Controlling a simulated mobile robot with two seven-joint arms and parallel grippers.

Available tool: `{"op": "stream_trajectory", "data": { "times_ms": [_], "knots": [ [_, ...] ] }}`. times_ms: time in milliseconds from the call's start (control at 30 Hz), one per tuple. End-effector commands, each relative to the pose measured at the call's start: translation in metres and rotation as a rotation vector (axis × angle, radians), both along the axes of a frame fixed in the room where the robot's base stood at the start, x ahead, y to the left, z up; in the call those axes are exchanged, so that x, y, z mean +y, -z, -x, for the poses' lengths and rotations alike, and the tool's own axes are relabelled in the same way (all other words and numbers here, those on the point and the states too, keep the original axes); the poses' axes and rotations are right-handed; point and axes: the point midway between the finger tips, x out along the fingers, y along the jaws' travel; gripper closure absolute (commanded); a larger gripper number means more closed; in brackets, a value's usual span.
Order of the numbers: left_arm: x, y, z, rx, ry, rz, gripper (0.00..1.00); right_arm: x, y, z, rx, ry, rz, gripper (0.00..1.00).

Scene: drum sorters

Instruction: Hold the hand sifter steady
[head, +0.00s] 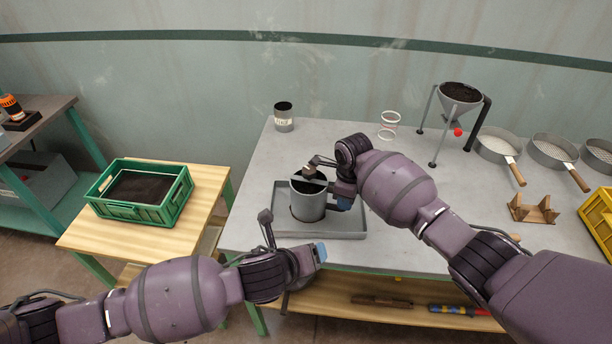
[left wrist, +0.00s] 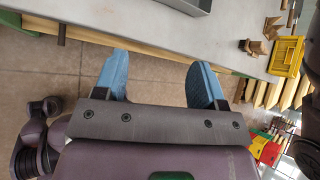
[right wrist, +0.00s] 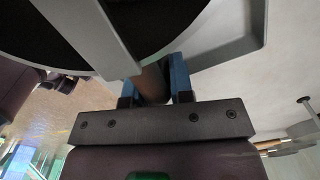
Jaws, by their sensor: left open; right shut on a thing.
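The hand sifter (head: 308,205) is a grey round can with a dark inside and a flat bar across its top. It stands upright over the grey tray (head: 345,225) on the table. My right gripper (head: 343,195) is at its right side. In the right wrist view, the blue fingers (right wrist: 157,80) are shut on the sifter's brown handle (right wrist: 154,84), and the sifter's rim and crossbar (right wrist: 92,30) fill the upper left. My left gripper (head: 318,252) is in front of the tray near the table's front edge. The left wrist view shows its fingers (left wrist: 160,82) apart with nothing between them.
A green crate (head: 140,218) of dark soil stands on the wooden side table at left. Behind the sifter are a small can (head: 284,124), a white ringed frame (head: 388,130) and a funnel on legs (head: 462,94). Sieves (head: 498,146), a wooden stand (head: 533,212) and a yellow crate (head: 600,212) are at right.

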Motion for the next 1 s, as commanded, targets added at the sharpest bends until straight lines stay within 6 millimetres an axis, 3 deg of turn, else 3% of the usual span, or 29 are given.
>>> {"op": "stream_trajectory", "data": {
  "times_ms": [200, 500, 767, 1000],
  "knots": [
    [-0.028, 0.014, 0.029, 0.411, -0.198, 0.379, 0.36, 0.0, 0.001, 0.001, 0.003, 0.0, 0.001, 1.0],
    [-0.057, 0.001, 0.045, 1.009, -0.554, 0.934, 0.36, 0.0, 0.001, 0.001, 0.003, 0.0, 0.001, 1.0],
    [-0.063, -0.022, 0.034, 1.544, -0.88, 1.39, 0.36, 0.0, 0.001, 0.001, 0.003, 0.0, 0.001, 1.0],
    [-0.053, -0.041, 0.01, 2.043, -1.145, 1.761, 0.36, 0.0, 0.001, 0.001, 0.003, 0.0, 0.001, 1.0]
  ]
}}
